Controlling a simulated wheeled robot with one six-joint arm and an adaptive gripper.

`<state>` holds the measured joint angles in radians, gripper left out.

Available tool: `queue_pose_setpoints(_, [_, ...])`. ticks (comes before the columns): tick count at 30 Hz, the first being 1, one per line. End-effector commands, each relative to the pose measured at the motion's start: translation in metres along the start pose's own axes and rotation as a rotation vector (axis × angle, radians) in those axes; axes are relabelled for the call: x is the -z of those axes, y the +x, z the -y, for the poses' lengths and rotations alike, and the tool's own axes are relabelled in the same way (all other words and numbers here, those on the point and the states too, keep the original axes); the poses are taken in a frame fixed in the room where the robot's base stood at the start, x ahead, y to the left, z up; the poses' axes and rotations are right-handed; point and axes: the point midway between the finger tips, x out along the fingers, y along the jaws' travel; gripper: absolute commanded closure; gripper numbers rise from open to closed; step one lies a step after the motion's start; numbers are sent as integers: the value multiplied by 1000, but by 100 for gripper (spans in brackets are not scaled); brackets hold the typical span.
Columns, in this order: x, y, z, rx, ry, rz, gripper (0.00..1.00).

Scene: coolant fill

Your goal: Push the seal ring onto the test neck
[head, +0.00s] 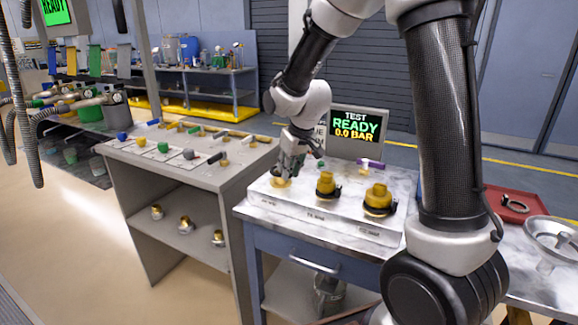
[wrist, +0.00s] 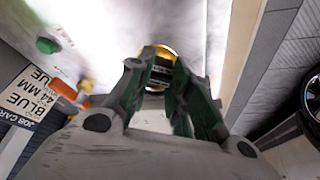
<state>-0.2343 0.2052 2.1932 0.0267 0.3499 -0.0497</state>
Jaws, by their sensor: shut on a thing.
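My gripper (head: 287,168) is low over the left end of the marble-topped test bench, at the leftmost brass neck (head: 281,183). In the wrist view my gripper (wrist: 163,72) has its green-padded fingers closed together on a small dark thing, which looks like the seal ring (wrist: 161,69). Yellow brass of the neck (wrist: 158,49) shows just beyond the fingertips. The fingers hide most of the ring, and I cannot tell whether it is around the neck or above it. Two more brass necks with dark bases, the middle one (head: 326,186) and the right one (head: 378,199), stand to the right.
A screen (head: 357,133) behind reads TEST READY 0.0 BAR. A purple-handled part (head: 369,164) lies before it. A red tray (head: 513,204) holds a dark ring, beside a metal funnel (head: 551,240). A grey shelf unit (head: 190,165) with coloured parts stands left. A job card (wrist: 30,100) reads BLUE 44 MM.

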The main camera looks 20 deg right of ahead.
Motion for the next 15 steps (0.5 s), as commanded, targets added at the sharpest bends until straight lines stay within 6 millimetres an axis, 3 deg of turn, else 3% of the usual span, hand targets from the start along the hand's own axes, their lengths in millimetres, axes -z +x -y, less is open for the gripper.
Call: queue_pose_setpoints(15, [-5,12,0,0,0,0,92])
